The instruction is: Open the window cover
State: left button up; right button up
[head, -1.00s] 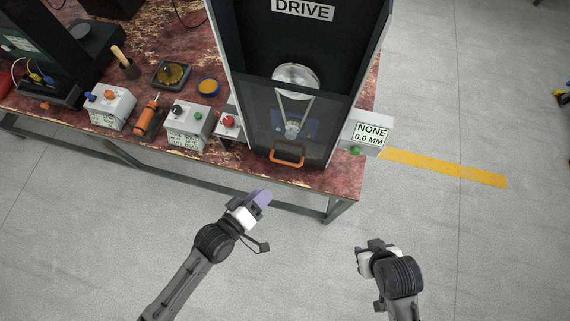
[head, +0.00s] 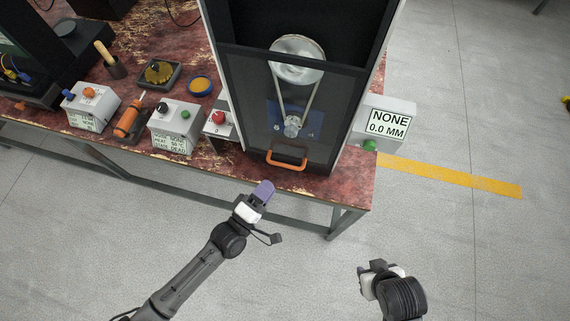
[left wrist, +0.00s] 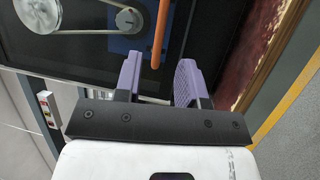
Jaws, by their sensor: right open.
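The window cover (head: 243,105) is a dark see-through panel over the lower front of the tall black machine. It is down, with two pulleys and a belt visible behind it. Its orange handle (head: 287,165) is at the bottom edge; in the left wrist view the handle (left wrist: 160,35) shows as an upright orange bar. My left gripper (head: 265,190) has purple fingers and is just below and left of the handle. In the left wrist view its fingers (left wrist: 159,70) are apart, with the handle ahead between them, not gripped. My right gripper (head: 375,267) is open and empty, lower right, away from the machine.
The red worn table (head: 340,190) has its front edge just beyond my left gripper. A grey box reading NONE 0.0 MM (head: 388,125) is on the machine's right. Control boxes (head: 174,128) and an orange tool (head: 128,121) stand left. Floor in front is clear.

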aim_at(285, 164)
pick_arm(q)
jog(key=x, duration=0.8)
jog(key=shift+w+d+b, duration=0.15)
jog(key=shift+d+b, duration=0.05)
jog(key=shift+b, duration=0.2)
grip_shut()
